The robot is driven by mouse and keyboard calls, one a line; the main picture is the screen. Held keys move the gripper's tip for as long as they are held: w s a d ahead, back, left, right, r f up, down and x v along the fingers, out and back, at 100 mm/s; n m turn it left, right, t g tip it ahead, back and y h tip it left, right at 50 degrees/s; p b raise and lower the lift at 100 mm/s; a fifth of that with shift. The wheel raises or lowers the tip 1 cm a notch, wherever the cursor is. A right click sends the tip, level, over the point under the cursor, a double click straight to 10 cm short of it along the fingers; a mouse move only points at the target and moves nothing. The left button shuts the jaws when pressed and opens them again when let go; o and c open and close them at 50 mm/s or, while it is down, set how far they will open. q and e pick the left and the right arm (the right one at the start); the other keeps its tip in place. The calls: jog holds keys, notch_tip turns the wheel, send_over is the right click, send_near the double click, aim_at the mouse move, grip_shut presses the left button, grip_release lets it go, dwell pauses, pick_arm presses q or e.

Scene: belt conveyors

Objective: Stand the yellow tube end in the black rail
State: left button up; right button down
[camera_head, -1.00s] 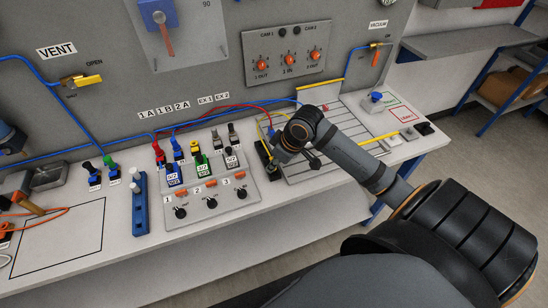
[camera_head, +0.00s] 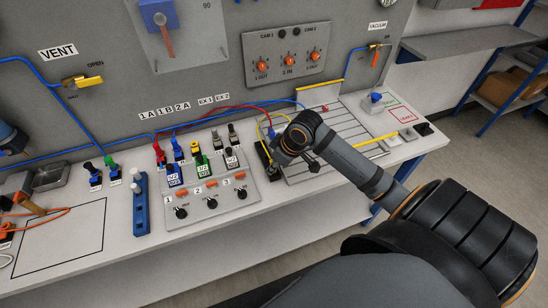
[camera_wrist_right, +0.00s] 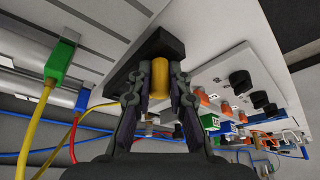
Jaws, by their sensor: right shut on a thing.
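The yellow tube end (camera_wrist_right: 160,72) is a short yellow cylinder between the fingers of my right gripper (camera_wrist_right: 159,82) in the right wrist view. The gripper is shut on it. The black rail (camera_wrist_right: 177,45) is a dark block right behind the tube end there; I cannot tell whether the tube end is seated in it or only against it. In the head view the rail (camera_head: 262,154) shows partly beside my right gripper (camera_head: 281,158), whose fingers and held tube end are mostly hidden by the wrist. My left gripper is not in view.
A grooved plate (camera_head: 345,122) lies behind and right of the wrist. A valve panel (camera_head: 212,202) with knobs and coloured plugs stands to the left. Yellow and red hoses and a green fitting (camera_wrist_right: 57,62) are close to the gripper. The front bench strip is clear.

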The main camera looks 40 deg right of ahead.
jog(key=shift+s+f, duration=0.1)
jog(key=shift+f, duration=0.05)
jog(key=c, duration=1.2)
grip_release()
jog(key=shift+o, duration=0.3)
jog(key=o, duration=0.4)
notch_tip(320, 180, up, 7)
jog(key=p, duration=0.8)
